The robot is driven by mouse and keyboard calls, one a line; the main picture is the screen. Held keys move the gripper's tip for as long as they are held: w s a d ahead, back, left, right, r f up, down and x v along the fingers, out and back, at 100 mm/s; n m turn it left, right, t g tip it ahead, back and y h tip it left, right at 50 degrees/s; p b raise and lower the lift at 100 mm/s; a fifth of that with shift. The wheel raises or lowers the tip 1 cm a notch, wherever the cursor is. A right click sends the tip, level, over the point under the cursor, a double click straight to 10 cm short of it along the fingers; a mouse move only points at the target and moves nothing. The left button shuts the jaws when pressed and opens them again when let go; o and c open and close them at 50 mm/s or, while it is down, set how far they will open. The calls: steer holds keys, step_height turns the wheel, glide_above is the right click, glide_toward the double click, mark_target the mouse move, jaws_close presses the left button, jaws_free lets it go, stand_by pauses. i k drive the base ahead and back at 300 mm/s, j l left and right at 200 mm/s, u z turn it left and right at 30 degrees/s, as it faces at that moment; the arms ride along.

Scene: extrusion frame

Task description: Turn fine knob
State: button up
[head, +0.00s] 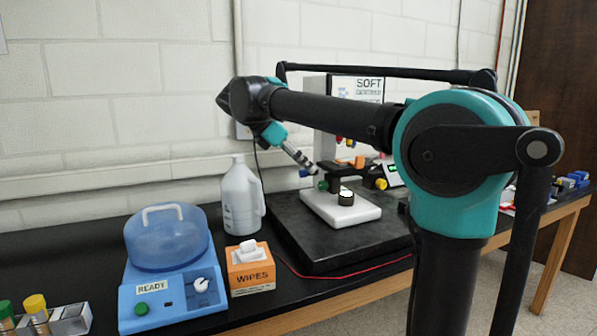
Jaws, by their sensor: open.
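A small dark bench instrument (350,176) with a white base (353,213) stands on a thick black slab (294,222). It carries a green knob (322,185) at its left and a yellow knob (381,183) at its right. I cannot tell which knob is the fine knob. A white-topped round piece (346,197) sits low at its front. My gripper (312,170) is open and points down to the right, just above and left of the green knob. Its fingers are small in the picture, and I cannot tell whether they touch anything. My arm hides part of the instrument's right side.
A white jug (241,198), an orange wipes box (250,268) and a blue domed device (168,240) stand left of the slab. A red cable (345,276) runs along the slab's front. A sign-bearing panel (357,87) stands behind the instrument.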

mark_target(302, 173)
steer(key=i+j, duration=0.25)
steer(key=i, duration=0.2)
steer(key=i+j, duration=0.3)
steer(key=i, duration=0.1)
